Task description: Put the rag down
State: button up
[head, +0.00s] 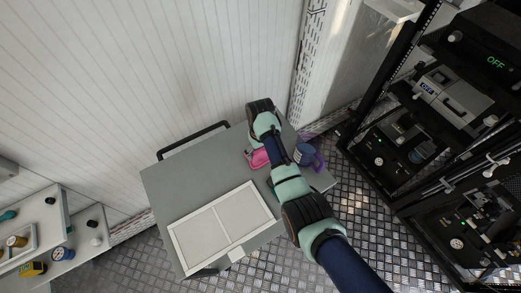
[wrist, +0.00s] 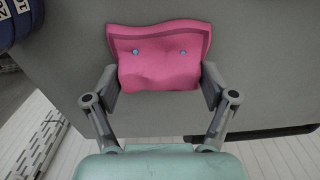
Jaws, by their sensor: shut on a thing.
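The pink rag (wrist: 160,50) is between the two fingers of my gripper (wrist: 160,88) in the wrist view, with a darker pink border and two small blue dots. The fingers are shut on its sides. In the head view the rag (head: 258,158) shows beside my arm, over the right part of the grey cart top (head: 190,180). I cannot tell whether the rag touches the cart top. My gripper's fingers are hidden by my arm in the head view.
A white two-part tray (head: 222,222) lies on the cart's front part. A blue container (head: 304,154) with a purple part stands right of my arm. The cart's back left is clear. A black equipment rack (head: 440,130) stands at the right, and shelves (head: 45,235) at the lower left.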

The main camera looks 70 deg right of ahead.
jog(key=o, duration=0.9)
jog(key=shift+c, duration=0.2)
jog(key=shift+f+b, duration=0.15)
jog(key=shift+b, duration=0.15)
notch_tip(320, 180, up, 8)
jog(key=shift+w+r+p, duration=0.1)
jog(key=shift+p, duration=1)
